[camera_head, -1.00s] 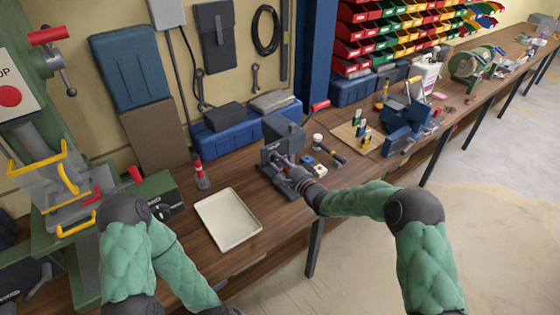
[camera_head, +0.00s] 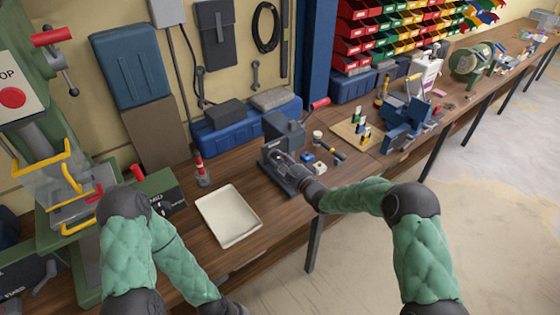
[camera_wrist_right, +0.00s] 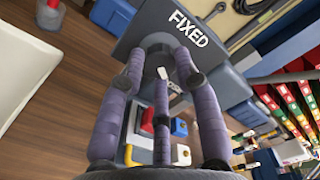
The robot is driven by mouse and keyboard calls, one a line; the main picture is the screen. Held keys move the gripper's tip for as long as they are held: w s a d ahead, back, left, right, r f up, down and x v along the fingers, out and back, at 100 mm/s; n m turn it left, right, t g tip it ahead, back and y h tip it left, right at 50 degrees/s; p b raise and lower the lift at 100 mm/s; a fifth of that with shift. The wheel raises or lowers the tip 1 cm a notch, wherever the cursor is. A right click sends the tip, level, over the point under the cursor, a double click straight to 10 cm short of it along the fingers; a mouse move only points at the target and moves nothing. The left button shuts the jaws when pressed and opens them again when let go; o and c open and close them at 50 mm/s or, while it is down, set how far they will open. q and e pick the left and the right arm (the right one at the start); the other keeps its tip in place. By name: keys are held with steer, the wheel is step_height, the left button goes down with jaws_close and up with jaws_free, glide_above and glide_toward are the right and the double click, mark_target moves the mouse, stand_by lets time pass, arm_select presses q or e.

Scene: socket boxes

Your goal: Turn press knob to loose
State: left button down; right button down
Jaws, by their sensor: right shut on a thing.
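The press (camera_head: 284,130) is a grey machine with a red-tipped lever on the bench. Its grey front plate (camera_wrist_right: 150,25) fills the top of the right wrist view and bears the word FIXED at upper right. My right gripper (camera_head: 283,160) is at the front of the press. In the right wrist view its purple fingers (camera_wrist_right: 160,75) close around the knob, which they mostly hide. A small white mark (camera_wrist_right: 162,73) shows between the fingers.
A cream tray (camera_head: 229,216) lies left of the press, with a red-topped bottle (camera_head: 202,171) behind it. Small blue and white blocks (camera_head: 313,163) sit right of the press. A blue vise (camera_head: 403,125) stands farther right. A green machine (camera_head: 60,190) is at far left.

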steer(key=shift+w+d+r, duration=0.15)
steer(key=shift+d+r, duration=0.05)
steer(key=c, duration=0.9)
jaws_free()
steer(key=shift+f, duration=0.15)
steer(key=v, duration=1.2)
